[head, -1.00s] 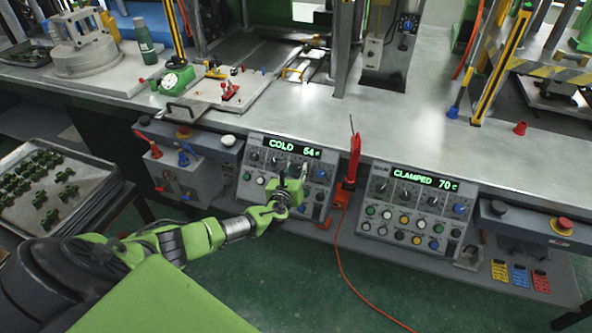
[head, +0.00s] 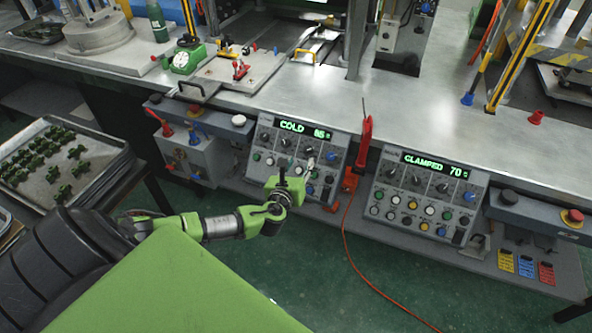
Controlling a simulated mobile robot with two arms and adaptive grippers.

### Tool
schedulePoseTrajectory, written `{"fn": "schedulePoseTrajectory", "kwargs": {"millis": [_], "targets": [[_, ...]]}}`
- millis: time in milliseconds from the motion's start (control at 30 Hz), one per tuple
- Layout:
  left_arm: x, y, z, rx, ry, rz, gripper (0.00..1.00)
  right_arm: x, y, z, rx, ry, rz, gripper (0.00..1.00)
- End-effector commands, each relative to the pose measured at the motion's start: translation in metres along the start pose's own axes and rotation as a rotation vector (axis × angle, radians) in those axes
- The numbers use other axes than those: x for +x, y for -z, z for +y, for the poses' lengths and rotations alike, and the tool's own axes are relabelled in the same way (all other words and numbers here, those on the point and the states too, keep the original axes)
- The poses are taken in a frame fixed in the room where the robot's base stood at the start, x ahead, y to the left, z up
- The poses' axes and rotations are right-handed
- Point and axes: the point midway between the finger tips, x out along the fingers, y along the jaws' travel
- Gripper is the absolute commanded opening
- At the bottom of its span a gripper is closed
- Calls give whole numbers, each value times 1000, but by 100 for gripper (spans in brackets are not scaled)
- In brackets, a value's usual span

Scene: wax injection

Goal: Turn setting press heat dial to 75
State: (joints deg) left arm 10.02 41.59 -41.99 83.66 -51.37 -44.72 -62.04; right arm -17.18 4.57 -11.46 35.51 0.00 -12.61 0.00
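The left control panel (head: 250,168) has a green display (head: 303,130) that reads COLD and a number that looks like 55 or 65. A row of dark dials and coloured buttons sits below it. My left gripper (head: 286,182) is in front of this panel's lower middle, covering some buttons. Its fingertips are too small and overlapped to tell open from shut, or whether they touch a dial. The right control panel (head: 377,192) has a display (head: 435,165) that reads CLAMPED 70 C. Which panel is the setting press is not readable. My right gripper is not in view.
A red tool (head: 365,145) with an orange cord stands between the panels. A grey box with red and blue valve handles (head: 190,160) is left of the left panel. A tray (head: 100,182) of green parts lies at far left. A red button (head: 572,217) is at far right.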

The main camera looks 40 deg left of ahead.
Motion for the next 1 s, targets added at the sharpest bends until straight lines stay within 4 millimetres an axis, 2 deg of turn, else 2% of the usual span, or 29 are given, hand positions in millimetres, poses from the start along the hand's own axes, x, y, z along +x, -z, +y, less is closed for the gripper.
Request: {"fn": "schedulePoseTrajectory", "kwargs": {"millis": [100, 300, 867, 933, 1000], "targets": [[-18, 0, 0, -1, 0, 1, 38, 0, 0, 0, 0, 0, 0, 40], [-33, 0, 0, 0, -1, 0, 38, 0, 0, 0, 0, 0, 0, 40], [-35, 0, 0, 0, -1, -1, 38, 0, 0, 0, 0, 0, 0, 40], [-35, 3, 2, -10, -5, 7, 38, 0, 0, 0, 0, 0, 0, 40], [-34, 17, 8, -47, -21, 34, 38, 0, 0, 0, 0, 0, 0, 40]]}}
